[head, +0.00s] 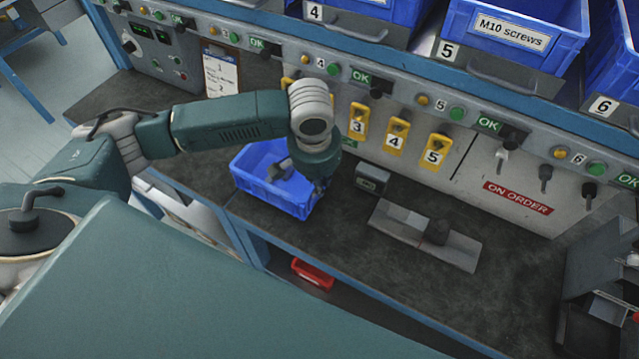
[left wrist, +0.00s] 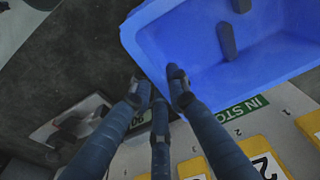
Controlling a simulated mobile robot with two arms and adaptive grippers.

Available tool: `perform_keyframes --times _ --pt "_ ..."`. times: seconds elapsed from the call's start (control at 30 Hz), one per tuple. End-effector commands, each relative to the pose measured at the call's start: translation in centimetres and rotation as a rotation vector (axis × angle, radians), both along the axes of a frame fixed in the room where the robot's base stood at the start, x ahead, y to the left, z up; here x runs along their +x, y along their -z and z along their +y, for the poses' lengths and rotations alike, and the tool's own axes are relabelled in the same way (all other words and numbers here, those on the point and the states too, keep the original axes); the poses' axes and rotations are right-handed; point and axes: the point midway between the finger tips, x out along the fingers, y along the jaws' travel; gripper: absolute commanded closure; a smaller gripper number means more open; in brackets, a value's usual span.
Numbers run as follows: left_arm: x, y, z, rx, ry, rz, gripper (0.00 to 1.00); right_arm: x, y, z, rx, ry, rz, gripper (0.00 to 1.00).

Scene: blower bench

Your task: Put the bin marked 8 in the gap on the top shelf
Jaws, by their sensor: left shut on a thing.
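A blue bin (head: 262,188) is at the bench's front edge, left of centre, with grey parts inside. Its number does not show, and I cannot tell whether it rests on the bench or is slightly raised. My left gripper (head: 318,187) reaches down at the bin's right end. In the left wrist view its fingers (left wrist: 158,88) are shut at the rim of the blue bin (left wrist: 205,50). The top shelf (head: 398,62) carries blue bins over labels 4, 5 and 6. No bin-sized gap shows in the part of the shelf in view. My right gripper is not in view.
A small dark box (head: 372,179) and a grey plate with a dark block (head: 425,235) lie right of the bin. Yellow tags (head: 395,135) hang on the back panel. A dark rack (head: 600,285) stands far right. A red bin (head: 312,273) sits below the bench.

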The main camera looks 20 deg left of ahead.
Motion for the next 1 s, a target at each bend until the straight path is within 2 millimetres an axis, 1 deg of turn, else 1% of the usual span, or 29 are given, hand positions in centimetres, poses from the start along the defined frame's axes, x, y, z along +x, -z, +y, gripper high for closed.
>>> perform_keyframes --times 0.03,0.1,0.47,0.5,0.6,0.87,0.93,1.0 --pt "0.02 0.56 0.08 0.003 0.000 0.000 1.00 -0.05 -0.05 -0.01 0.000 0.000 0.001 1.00" --pt "0.06 1.00 0.04 0.001 0.000 -0.002 1.00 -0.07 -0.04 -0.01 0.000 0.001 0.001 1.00" --pt "0.05 1.27 0.02 0.001 0.001 -0.002 1.00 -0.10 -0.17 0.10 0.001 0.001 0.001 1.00" --pt "0.00 1.42 0.00 0.000 0.001 0.000 0.82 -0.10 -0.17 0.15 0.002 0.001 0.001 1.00" --pt "0.01 1.41 0.01 0.001 0.001 -0.001 0.66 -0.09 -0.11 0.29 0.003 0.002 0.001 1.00" --pt "0.03 1.38 0.01 0.001 0.001 -0.001 0.66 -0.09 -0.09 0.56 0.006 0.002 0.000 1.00" --pt "0.06 1.17 0.02 0.001 0.001 -0.002 0.66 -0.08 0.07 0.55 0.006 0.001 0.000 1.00" --pt "0.00 0.52 -0.01 0.000 0.001 -0.003 0.66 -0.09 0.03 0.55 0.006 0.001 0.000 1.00"
